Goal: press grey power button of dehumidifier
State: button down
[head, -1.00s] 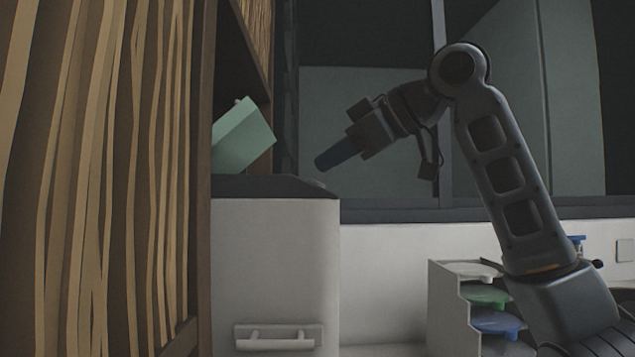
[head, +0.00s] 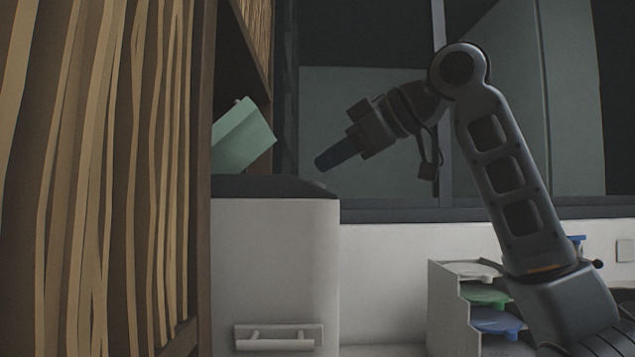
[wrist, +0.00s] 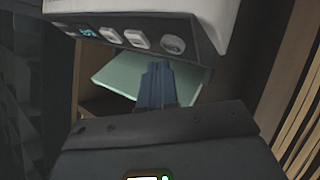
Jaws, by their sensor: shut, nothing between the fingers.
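The dehumidifier (head: 275,270) is a white box with a dark sloped top at the left centre of the head view. Its dark control panel shows along the upper part of the wrist view, with a small lit display (wrist: 88,31), two pale rectangular buttons and a round grey button (wrist: 173,45) at the right end. I take the round one as the power button; its label is unreadable. My gripper (head: 321,163) is shut and empty, its blue-grey fingers above the right edge of the dark top. In the wrist view, the fingertips (wrist: 157,66) appear just below the panel, apart from the buttons.
A pale green block (head: 243,135) sits behind the dehumidifier by a wooden shelf. A slatted wooden panel (head: 95,180) fills the left side. A white rack (head: 453,305) with coloured trays stands at the lower right, next to my arm. Open air surrounds my gripper.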

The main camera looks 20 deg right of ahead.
jog(key=shift+f, duration=0.1)
jog(key=shift+a+f, duration=0.15)
jog(key=shift+f, duration=0.1)
jog(key=shift+w+a+f, duration=0.1)
jog(key=shift+a+f, duration=0.05)
jog(key=shift+f, duration=0.25)
dwell(0.7)
jog(key=shift+r, duration=0.1)
jog(key=shift+d+r+p, duration=0.3)
jog(key=shift+r+p, duration=0.2)
jog(key=shift+r, duration=0.15)
jog(key=r+p, duration=0.1)
jog(key=d+r+p, duration=0.1)
jog(key=r, duration=0.1)
jog(key=s+d+r+p, duration=0.1)
jog(key=shift+r+p, duration=0.3)
jog(key=shift+p, duration=0.1)
dwell(0.9)
